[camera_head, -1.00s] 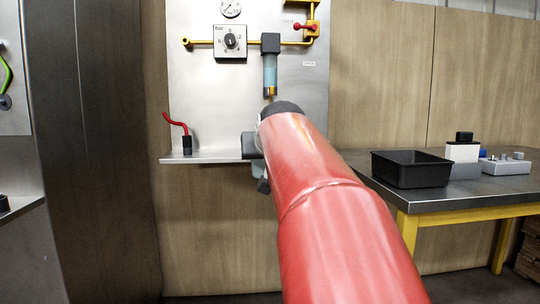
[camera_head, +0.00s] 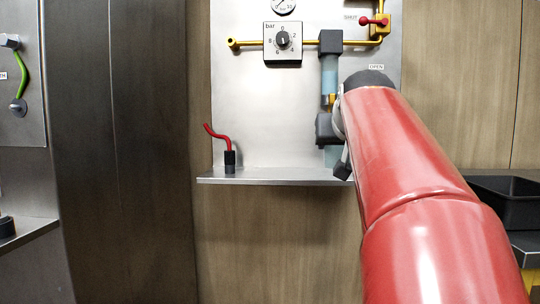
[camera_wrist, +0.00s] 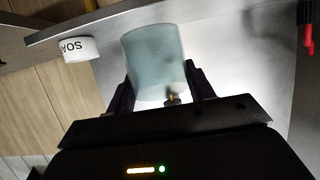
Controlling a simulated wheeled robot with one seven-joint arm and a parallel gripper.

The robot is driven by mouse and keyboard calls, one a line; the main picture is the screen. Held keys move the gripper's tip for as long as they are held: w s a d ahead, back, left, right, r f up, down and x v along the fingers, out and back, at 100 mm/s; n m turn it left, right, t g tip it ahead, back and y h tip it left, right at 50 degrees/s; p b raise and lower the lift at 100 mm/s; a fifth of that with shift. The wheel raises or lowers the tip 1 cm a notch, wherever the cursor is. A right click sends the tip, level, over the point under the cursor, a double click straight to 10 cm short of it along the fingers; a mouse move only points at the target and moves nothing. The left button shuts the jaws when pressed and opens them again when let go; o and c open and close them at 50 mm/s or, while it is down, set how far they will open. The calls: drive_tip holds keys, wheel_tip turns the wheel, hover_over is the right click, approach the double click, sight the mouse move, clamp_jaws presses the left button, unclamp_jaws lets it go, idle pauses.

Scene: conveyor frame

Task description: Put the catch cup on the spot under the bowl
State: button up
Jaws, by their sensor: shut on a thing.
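The catch cup (camera_wrist: 153,55) is a pale blue translucent cylinder between the two dark fingers of my gripper (camera_wrist: 160,88) in the wrist view. My gripper is shut on it. In the head view my gripper (camera_head: 326,130) is partly hidden by my red arm, and a pale part of the cup (camera_head: 331,156) shows below it. The bowl (camera_head: 328,78) is a blue translucent cylinder under a dark block on the yellow pipe. It hangs above the gripper in the picture. The spot under the bowl is hidden. I cannot tell whether the cup touches the shelf (camera_head: 265,175).
A red cable in a black holder (camera_head: 230,160) stands at the shelf's left. A dial (camera_head: 282,42) and a red-handled valve (camera_head: 375,21) are on the panel. A black tray (camera_head: 507,200) is at right. A white item lettered "SOA" (camera_wrist: 78,49) shows in the wrist view.

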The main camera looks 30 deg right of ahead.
drive_tip(key=w+d, duration=0.2)
drive_tip(key=w, duration=0.2)
drive_tip(key=w+d+p, duration=0.1)
drive_tip(key=w+d, duration=0.1)
drive_tip(key=w, duration=0.1)
drive_tip(key=w+d+p, duration=0.1)
drive_tip(key=w+d, duration=0.2)
drive_tip(key=w, duration=0.1)
drive_tip(key=shift+w, duration=0.35)
drive_tip(key=shift+w+d, duration=0.1)
drive_tip(key=shift+f+b, duration=0.95)
drive_tip(key=shift+f, duration=0.8)
drive_tip(key=shift+f, duration=0.1)
drive_tip(key=shift+f, duration=0.15)
drive_tip(key=o, duration=1)
drive_tip(key=shift+r, duration=0.3)
drive_tip(key=v, duration=1.2)
